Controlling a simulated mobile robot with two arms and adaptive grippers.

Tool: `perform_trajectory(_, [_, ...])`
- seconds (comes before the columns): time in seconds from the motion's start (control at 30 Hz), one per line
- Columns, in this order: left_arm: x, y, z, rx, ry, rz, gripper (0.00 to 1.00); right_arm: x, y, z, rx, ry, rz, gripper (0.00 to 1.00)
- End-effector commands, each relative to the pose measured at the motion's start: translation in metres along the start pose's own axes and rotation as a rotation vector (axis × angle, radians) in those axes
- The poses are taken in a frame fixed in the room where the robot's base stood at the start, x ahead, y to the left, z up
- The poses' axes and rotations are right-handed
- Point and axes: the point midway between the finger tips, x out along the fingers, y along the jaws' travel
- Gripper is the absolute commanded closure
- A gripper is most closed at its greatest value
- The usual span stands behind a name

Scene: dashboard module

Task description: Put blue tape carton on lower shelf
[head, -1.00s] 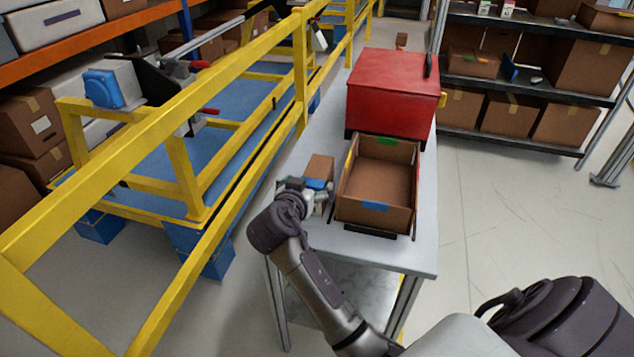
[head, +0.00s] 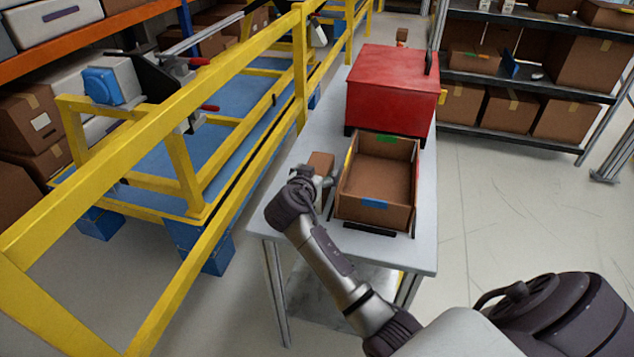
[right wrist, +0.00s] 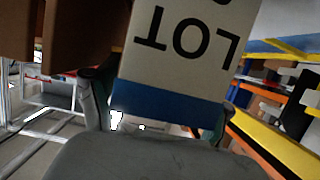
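The blue tape carton, a small brown box, stands on the grey table (head: 420,250), left of an open tray; its top (head: 320,162) shows past my gripper. In the right wrist view the carton (right wrist: 180,50) shows a pale face with "LOT" and a blue tape band. My right gripper (head: 324,182) is at its near side. In the wrist view its fingers (right wrist: 160,112) flank the carton closely; whether they press on it is unclear. A lower shelf (head: 330,300) shows under the table. My left gripper is out of view.
An open cardboard box (head: 378,210) with blue and green tape stands close right of the carton. A red box (head: 390,95) is behind it. A yellow rail (head: 170,150) runs along the left. A dark rack (head: 520,90) with cartons stands at the back right; clear floor lies before it.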

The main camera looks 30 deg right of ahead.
Motion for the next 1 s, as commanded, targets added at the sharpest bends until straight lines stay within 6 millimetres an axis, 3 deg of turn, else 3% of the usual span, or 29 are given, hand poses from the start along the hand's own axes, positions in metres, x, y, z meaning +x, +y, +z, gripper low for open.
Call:
perform_trajectory(0.03, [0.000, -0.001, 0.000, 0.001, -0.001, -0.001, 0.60, 0.000, 0.000, 0.000, 0.000, -0.001, 0.000, 0.42])
perform_trajectory(0.2, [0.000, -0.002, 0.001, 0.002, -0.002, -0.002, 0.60, 0.000, 0.000, 0.001, -0.001, -0.001, 0.000, 0.70])
perform_trajectory(0.3, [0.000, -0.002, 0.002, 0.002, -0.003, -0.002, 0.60, 0.000, 0.000, 0.001, -0.001, -0.001, 0.000, 0.82])
perform_trajectory(0.57, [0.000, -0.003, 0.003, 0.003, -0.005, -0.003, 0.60, 0.000, 0.000, 0.001, -0.001, -0.001, 0.001, 0.84])
perform_trajectory(0.6, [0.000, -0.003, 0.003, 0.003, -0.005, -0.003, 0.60, 0.000, 0.000, -0.001, 0.000, 0.002, 0.000, 0.92])
perform_trajectory(0.8, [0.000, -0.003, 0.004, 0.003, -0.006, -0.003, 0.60, -0.001, 0.000, -0.002, 0.001, 0.002, 0.000, 0.94])
perform_trajectory(1.0, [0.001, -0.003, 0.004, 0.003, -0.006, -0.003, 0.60, -0.010, -0.001, -0.027, 0.006, 0.004, -0.001, 0.94])
